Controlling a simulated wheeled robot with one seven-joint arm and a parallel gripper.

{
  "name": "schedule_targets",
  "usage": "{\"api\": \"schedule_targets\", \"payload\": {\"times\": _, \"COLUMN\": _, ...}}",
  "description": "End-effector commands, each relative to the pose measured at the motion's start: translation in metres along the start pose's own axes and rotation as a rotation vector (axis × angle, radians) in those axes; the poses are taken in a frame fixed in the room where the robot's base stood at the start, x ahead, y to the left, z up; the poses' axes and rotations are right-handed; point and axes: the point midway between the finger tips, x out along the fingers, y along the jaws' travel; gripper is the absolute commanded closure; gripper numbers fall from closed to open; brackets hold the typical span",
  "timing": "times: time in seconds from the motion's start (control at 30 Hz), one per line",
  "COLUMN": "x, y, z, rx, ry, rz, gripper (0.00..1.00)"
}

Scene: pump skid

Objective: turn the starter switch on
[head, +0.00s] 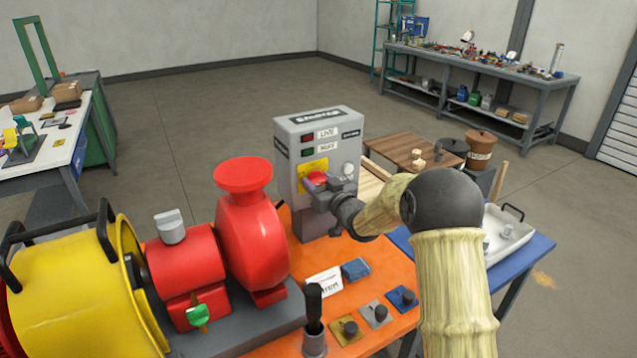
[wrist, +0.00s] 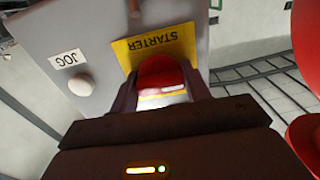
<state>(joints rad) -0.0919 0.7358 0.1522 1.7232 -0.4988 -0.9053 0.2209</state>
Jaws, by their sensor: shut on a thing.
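The starter box (head: 297,202) is a grey upright cabinet on the orange table top. Its starter switch (head: 317,177) is a red knob on a yellow plate, partly hidden by my gripper. My gripper (head: 318,188) is at the front of the box, its two fingers around the knob. In the wrist view the red knob (wrist: 160,72) sits between the fingers (wrist: 162,92), one on each side, on the yellow STARTER plate (wrist: 133,53). The gripper is shut on it. The knob's pointing direction is hard to read.
A white JOG button (head: 348,168) is beside the switch. A dark red lamp (head: 307,138) and a dark green lamp (head: 307,152) are above it. The red pump (head: 252,235) stands close on the left. A black-handled lever (head: 313,310) and several small knobs stand in front.

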Motion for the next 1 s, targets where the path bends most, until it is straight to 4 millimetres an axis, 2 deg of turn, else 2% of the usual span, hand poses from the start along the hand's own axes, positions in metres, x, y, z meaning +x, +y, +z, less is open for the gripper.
{"api": "schedule_targets", "payload": {"times": 0.37, "x": -0.0007, "y": 0.0006, "z": 0.0008, "rx": 0.124, "ry": 0.0, "rz": 0.0, "gripper": 0.76}}
{"api": "schedule_targets", "payload": {"times": 1.0, "x": -0.001, "y": 0.0026, "z": 0.0011, "rx": 0.685, "ry": -0.001, "rz": 0.002, "gripper": 0.76}}
